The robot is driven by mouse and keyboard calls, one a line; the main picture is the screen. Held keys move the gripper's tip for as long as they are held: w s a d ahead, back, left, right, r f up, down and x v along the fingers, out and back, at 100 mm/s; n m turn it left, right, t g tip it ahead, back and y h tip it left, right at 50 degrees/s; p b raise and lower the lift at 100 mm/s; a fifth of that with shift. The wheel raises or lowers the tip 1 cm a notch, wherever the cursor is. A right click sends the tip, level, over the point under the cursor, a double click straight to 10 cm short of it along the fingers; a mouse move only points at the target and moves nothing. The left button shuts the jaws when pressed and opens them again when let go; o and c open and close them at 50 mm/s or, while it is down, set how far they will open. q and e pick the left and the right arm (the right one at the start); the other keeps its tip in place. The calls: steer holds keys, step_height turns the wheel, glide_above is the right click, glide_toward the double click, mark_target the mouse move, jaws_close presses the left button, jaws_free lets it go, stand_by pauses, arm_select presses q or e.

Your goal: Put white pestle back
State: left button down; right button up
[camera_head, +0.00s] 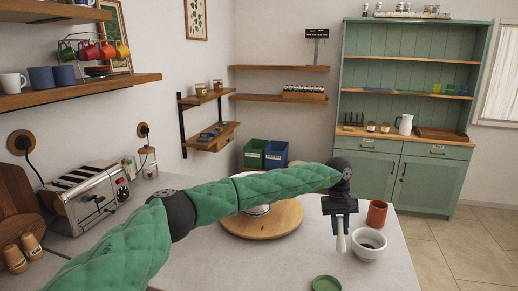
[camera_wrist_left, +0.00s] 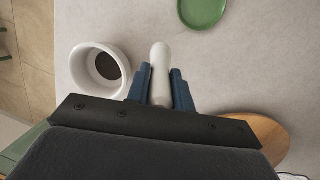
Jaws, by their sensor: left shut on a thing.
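The white pestle (camera_wrist_left: 160,75) is between the blue fingers of my left gripper (camera_wrist_left: 160,88), which is shut on it. In the head view the pestle (camera_head: 341,242) hangs down from my left gripper (camera_head: 339,222), roughly upright. In the left wrist view the mortar (camera_wrist_left: 76,72) lies left of the pestle and has a dark inside. My right gripper is in neither view.
A red-orange cup (camera_head: 377,213) stands behind the mortar. A green plate (camera_head: 326,284) lies at the counter's front. A round wooden board (camera_head: 262,224) with a white item is left of my gripper, partly behind my arm. A toaster (camera_head: 88,196) stands far left.

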arm_select(q)
steer(key=s+a+f, duration=0.1)
steer(key=s+a, duration=0.3)
steer(key=a, duration=1.1)
steer(key=s+a+f+n, duration=0.1)
steer(key=s+a, duration=0.3)
steer(key=a, duration=1.2)
steer(key=s+a+f, duration=0.3)
steer(key=s+a, duration=0.2)
steer(key=a, duration=1.1)
steer(key=shift+n, duration=0.3)
